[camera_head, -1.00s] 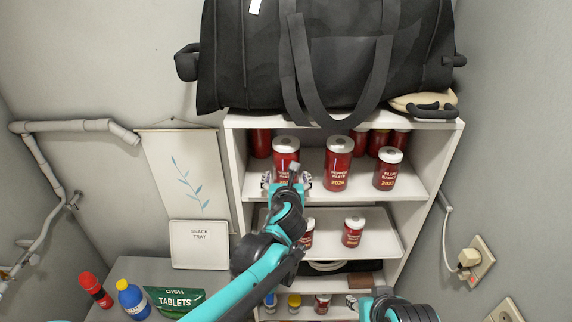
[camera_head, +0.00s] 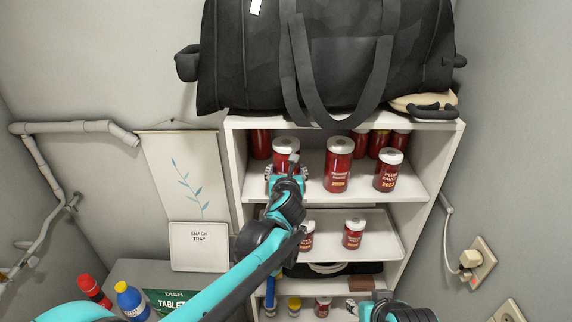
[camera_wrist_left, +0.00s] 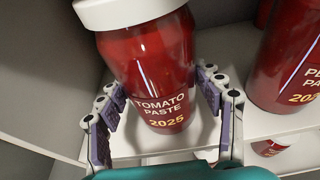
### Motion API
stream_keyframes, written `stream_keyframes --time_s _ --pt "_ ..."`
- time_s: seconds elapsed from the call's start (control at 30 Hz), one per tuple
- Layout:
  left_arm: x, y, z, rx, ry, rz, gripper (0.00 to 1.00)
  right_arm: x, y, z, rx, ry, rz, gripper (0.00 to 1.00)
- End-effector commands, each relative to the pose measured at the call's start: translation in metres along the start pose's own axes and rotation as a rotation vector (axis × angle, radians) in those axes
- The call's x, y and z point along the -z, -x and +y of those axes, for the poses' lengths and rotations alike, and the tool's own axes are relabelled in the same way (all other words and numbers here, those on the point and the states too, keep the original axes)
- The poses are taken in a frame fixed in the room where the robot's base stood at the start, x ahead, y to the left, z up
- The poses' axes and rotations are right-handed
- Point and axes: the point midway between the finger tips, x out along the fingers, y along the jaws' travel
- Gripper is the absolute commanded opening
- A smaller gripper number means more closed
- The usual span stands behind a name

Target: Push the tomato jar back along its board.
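The tomato jar (camera_wrist_left: 150,75), red with a white lid and labelled "TOMATO PASTE 2025", stands upright at the left of the upper shelf board (camera_head: 262,187). In the head view its lid and upper part (camera_head: 286,150) show above my left gripper (camera_head: 287,176), which hides its lower part. The left gripper's fingers (camera_wrist_left: 165,112) are spread on both sides of the jar in the wrist view. I cannot tell whether either finger touches it. My right arm shows only in part at the bottom edge, its gripper not visible.
A pepper paste jar (camera_head: 338,165) stands right of the tomato jar, and a plum sauce jar (camera_head: 388,171) farther right. More red jars (camera_head: 378,143) stand behind. A tray with jars (camera_head: 375,235) is below. A black bag (camera_head: 330,60) lies on top.

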Motion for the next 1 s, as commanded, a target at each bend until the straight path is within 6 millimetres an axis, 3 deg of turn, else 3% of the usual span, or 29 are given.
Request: stream_keyframes --time_s 0.27,1.0 --pt "-0.002 -0.004 0.0 0.001 0.0 -0.001 0.41 -0.001 -0.001 0.0 0.0 0.0 0.0 0.4" --pt "-0.013 -0.041 0.0 0.001 0.0 -0.001 0.41 -0.004 -0.005 0.0 0.0 0.0 0.0 0.4"
